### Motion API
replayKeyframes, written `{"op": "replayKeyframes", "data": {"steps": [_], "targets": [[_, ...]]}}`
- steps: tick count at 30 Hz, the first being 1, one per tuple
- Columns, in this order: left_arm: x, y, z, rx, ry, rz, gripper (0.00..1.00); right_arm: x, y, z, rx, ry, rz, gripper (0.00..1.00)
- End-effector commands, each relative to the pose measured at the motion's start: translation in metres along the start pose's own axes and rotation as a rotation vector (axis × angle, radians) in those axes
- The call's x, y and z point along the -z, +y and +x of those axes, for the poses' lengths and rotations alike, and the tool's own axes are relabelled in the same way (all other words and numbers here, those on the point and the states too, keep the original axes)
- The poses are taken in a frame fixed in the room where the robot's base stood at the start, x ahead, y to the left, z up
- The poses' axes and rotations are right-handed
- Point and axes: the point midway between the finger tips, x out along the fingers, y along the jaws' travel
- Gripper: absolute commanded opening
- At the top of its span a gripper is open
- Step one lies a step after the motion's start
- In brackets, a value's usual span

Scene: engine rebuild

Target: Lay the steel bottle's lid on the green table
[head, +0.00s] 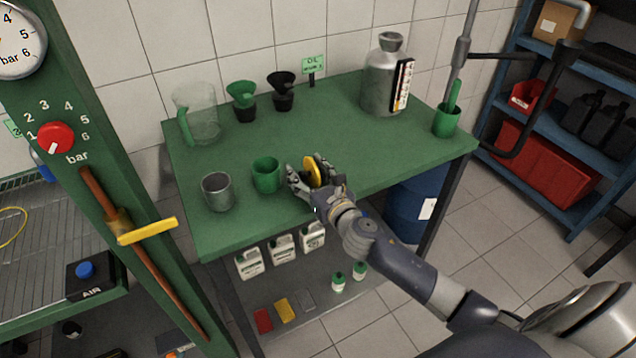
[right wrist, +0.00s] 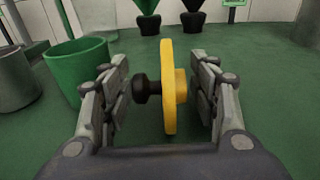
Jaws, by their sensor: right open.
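The steel bottle (head: 380,88) stands upright at the back right of the green table (head: 335,115), with a dark label on its side and a grey flared top (head: 391,42). I cannot tell whether that top is a lid or an open neck. A yellow disc with a black knob (head: 311,172) is on edge near the table's front edge; it also shows in the right wrist view (right wrist: 168,90). I cannot tell whether it is the bottle's lid. My right gripper (head: 313,167) is open, with its fingers on both sides of the disc. My left gripper is out of view.
A green cup (head: 266,175) stands just left of my right gripper, and a steel cup (head: 217,192) farther left. A clear jug (head: 201,115), two funnels (head: 242,98) and a small sign (head: 313,66) stand behind. A green pot (head: 447,122) is at the right corner. The table's middle is clear.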

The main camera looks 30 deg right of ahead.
Motion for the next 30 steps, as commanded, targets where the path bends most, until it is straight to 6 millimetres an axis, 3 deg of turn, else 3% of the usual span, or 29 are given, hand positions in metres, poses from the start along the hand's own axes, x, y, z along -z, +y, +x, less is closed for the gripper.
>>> {"op": "replayKeyframes", "data": {"steps": [1,18,24,30], "targets": [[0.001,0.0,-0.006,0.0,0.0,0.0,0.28,-0.007,0.0,-0.001,0.0,-0.001,-0.001,0.55],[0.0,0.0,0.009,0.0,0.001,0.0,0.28,-0.001,0.0,-0.102,0.0,0.0,-0.002,0.55],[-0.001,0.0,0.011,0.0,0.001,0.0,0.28,-0.003,0.0,-0.117,0.001,-0.001,-0.001,0.55],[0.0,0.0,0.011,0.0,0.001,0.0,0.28,-0.004,0.0,-0.12,0.001,-0.003,-0.001,0.55]]}}
